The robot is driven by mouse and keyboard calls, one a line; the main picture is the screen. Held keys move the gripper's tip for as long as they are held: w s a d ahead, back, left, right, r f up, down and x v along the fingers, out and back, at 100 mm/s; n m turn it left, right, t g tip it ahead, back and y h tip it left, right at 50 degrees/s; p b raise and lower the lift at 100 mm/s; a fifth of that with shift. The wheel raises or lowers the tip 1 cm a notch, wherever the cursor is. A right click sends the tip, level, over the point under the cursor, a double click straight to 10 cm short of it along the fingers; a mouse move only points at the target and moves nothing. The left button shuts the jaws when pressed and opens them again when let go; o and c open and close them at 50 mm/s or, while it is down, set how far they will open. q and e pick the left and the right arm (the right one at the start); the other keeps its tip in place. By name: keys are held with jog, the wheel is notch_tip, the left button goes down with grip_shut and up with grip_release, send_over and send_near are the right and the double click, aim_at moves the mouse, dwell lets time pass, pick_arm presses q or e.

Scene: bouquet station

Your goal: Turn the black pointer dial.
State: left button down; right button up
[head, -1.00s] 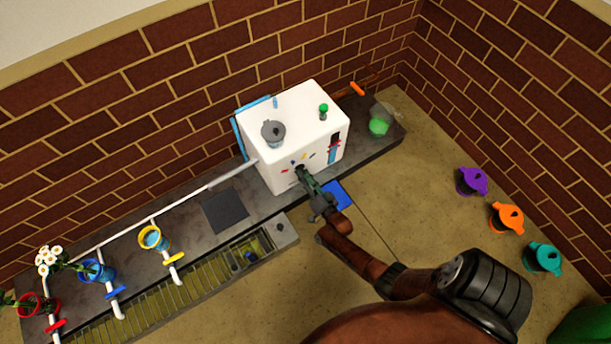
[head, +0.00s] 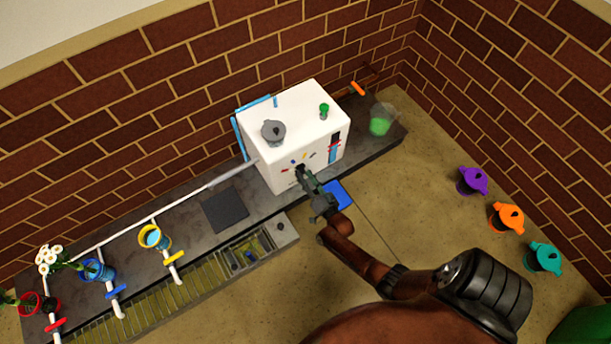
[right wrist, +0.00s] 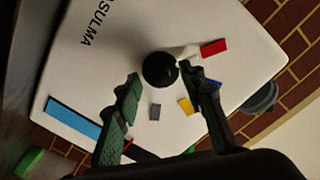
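The black pointer dial (right wrist: 159,69) is on the front face of the white machine (right wrist: 225,35); a pale pointer extends from it toward a red mark (right wrist: 213,47) in the right wrist view. Blue, yellow and grey marks sit around the dial. My right gripper (right wrist: 160,74) has its fingers apart, one on each side of the dial. The right fingertip looks close to or touching the dial's edge; the left fingertip is apart from it. In the head view my right gripper (head: 303,173) is at the machine (head: 300,118) front and largely hides the dial. My left gripper is not in view.
A grey-lidded pot (head: 273,132) and a green knob (head: 324,110) are on the machine's top. A clear container with green contents (head: 380,124) stands right of it. Colored rings holding vases line the bench at left. Purple, orange and teal lidded pots (head: 544,257) are at right.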

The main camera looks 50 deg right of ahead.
jog(key=v, duration=1.1)
jog(key=shift+s, duration=0.2)
